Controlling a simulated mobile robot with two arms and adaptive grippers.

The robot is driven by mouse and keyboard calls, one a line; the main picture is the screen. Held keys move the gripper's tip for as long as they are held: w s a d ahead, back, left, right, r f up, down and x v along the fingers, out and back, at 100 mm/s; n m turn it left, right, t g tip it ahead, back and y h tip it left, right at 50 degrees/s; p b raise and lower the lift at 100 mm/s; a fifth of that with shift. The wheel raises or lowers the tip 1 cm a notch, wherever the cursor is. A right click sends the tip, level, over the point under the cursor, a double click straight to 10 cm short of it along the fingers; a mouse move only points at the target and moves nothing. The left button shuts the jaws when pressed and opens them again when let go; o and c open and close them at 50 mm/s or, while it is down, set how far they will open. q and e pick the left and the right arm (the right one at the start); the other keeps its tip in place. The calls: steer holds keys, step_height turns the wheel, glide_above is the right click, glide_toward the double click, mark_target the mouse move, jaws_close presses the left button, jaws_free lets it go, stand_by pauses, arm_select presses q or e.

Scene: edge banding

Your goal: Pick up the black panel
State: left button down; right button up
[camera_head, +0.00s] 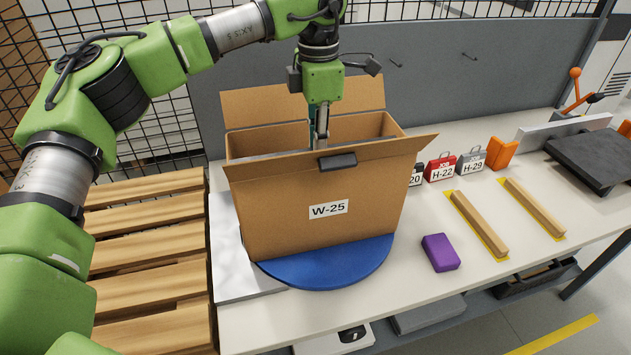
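A flat black panel (598,160) lies on the table at the far right, cut off by the picture's right edge. My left gripper (321,138) points down into the open top of a cardboard box (290,205) marked W-25, far to the left of the panel. Its fingertips are partly hidden by the box's front wall, so I cannot tell whether they are open or shut, or on what. A small dark piece (337,161) shows at the box's front rim, just below the gripper. My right gripper is not in view.
The box stands on a blue round plate (325,270). A purple block (440,252), two wooden strips (480,225) (535,207) on yellow markings, and small labelled cases (440,167) lie between box and panel. An orange block (502,153) and grey bar (562,129) are near the panel.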

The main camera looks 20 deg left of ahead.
arm_select(q)
steer(key=shift+r, duration=0.15)
steer(key=shift+w+r, duration=0.15)
steer(key=shift+r, duration=0.55)
step_height(320, 180, up, 26)
steer(key=p, duration=0.6)
steer(key=shift+r, duration=0.25)
steer(key=shift+p, duration=0.3)
